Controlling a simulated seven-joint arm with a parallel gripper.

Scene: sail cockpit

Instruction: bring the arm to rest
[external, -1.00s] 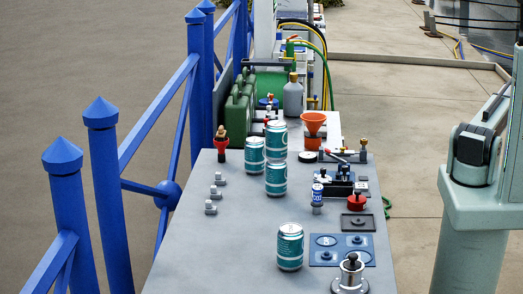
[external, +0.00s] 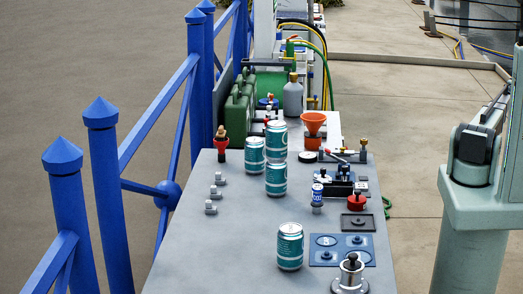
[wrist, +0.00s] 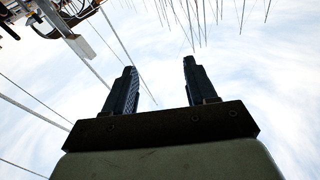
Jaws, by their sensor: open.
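My gripper (wrist: 160,88) shows in the wrist view with its two dark fingers apart and nothing between them. In the external view my gripper is out of frame. Part of my arm shows at the right edge, above its pale green base, to the right of the grey table (external: 190,255).
Several teal cans stand on the table, one (external: 290,247) near the front and one stacked on another (external: 276,179). A blue railing (external: 103,180) runs along the left.

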